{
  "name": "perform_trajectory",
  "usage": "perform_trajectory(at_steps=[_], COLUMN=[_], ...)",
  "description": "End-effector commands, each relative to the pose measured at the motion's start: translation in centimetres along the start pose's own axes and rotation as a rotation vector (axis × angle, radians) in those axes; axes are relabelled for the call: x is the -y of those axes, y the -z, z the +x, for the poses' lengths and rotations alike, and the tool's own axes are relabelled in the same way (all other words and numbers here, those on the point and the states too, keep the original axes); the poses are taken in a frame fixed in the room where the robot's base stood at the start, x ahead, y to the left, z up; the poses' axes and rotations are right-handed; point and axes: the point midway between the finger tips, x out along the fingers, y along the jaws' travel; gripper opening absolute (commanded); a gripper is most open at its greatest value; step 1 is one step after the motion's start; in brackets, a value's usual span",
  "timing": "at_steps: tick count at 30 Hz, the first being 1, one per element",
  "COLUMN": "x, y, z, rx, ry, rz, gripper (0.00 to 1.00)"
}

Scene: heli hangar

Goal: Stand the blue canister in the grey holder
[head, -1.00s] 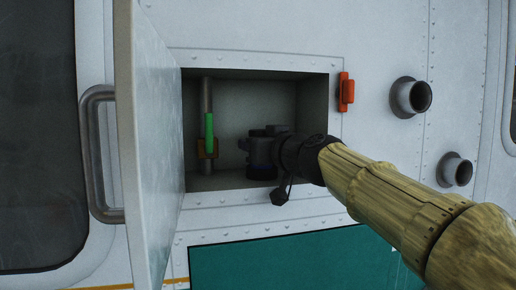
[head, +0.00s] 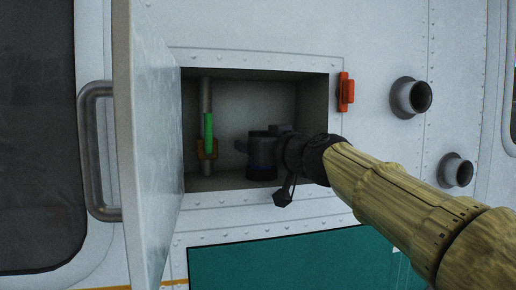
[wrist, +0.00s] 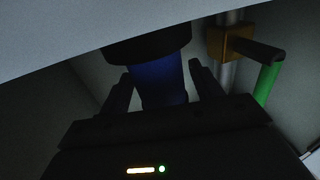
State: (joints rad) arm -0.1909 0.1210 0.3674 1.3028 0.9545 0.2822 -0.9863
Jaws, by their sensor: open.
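The blue canister (head: 262,155) stands upright, dark with a dim blue band, inside the open wall compartment. In the wrist view its blue body (wrist: 160,85) shows between my two fingers, with a wide black end beyond. My gripper (wrist: 160,76) is open, one finger on each side of the canister; dim light hides whether they touch it. In the head view my gripper (head: 272,146) reaches in from the right and covers part of the canister. I cannot make out the grey holder; the canister's foot is in shadow.
The compartment door (head: 145,150) stands open at the left. Inside, left of the canister, is a grey pipe (head: 206,92) with a green handle (head: 208,130) and an orange-brown block (head: 203,150). A red latch (head: 346,91) sits on the right frame. Pipe stubs (head: 412,96) project farther right.

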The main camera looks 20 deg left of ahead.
Motion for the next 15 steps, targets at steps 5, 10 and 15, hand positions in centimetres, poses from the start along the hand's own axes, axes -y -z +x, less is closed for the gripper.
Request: perform_trajectory(at_steps=[5, 10, 15], x=[-0.1, -0.1, -0.1], y=[-0.6, -0.6, -0.6], z=[-2.7, -5.3, -7.9], rx=[-0.003, -0.003, -0.003], ry=[-0.004, -0.005, -0.004], rz=[-0.003, -0.004, -0.002], gripper=[0.65, 0.65, 0.65])
